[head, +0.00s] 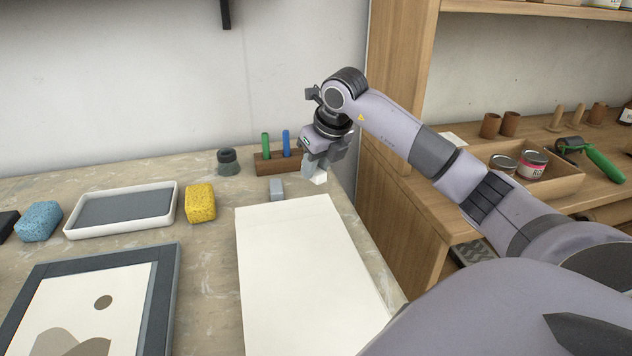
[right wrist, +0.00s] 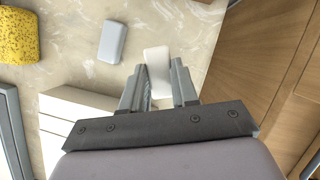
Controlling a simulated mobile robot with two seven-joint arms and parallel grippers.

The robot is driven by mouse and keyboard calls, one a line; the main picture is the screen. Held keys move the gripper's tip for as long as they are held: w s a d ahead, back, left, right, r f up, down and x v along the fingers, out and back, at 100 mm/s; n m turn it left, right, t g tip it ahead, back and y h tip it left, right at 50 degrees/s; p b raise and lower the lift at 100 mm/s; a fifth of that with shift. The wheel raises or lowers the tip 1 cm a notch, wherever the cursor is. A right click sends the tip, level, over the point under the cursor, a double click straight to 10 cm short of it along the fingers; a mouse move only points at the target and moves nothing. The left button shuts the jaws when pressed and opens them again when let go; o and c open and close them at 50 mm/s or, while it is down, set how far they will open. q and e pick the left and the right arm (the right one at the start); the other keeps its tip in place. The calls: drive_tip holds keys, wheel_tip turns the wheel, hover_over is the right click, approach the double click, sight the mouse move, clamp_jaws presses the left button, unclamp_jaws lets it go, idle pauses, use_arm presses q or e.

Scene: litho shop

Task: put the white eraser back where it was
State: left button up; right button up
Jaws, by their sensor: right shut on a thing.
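My right gripper (head: 314,168) is shut on the white eraser (head: 320,178), whose lower end shows below the fingers in the head view. In the right wrist view the white eraser (right wrist: 157,66) sticks out between the two fingers. It is over the far right part of the stone-topped table, near the far edge of the white paper sheet (head: 300,260). Whether it touches the table is hard to tell. A grey eraser (head: 277,188) lies on the table just to the left; it also shows in the right wrist view (right wrist: 112,42). My left gripper is not in view.
A wooden holder (head: 268,166) with green and blue sticks and a dark green pot (head: 228,161) stand behind. A yellow sponge (head: 200,203), a white tray (head: 168,195), a blue sponge (head: 39,221) and a framed print (head: 165,285) are left. A wooden shelf unit (head: 405,185) borders the right.

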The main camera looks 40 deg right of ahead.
sight(319, 172)
drive_tip(key=shift+f, duration=2)
drive_tip(key=shift+f, duration=0.1)
drive_tip(key=o, duration=0.9)
drive_tip(key=shift+o, duration=0.2)
drive_tip(key=shift+s+r, duration=0.1)
drive_tip(key=shift+r, duration=0.4)
drive_tip(key=v, duration=1.1)
drive_tip(key=shift+s, duration=0.15)
drive_tip(key=shift+a+r, duration=0.1)
drive_tip(key=shift+r, duration=0.1)
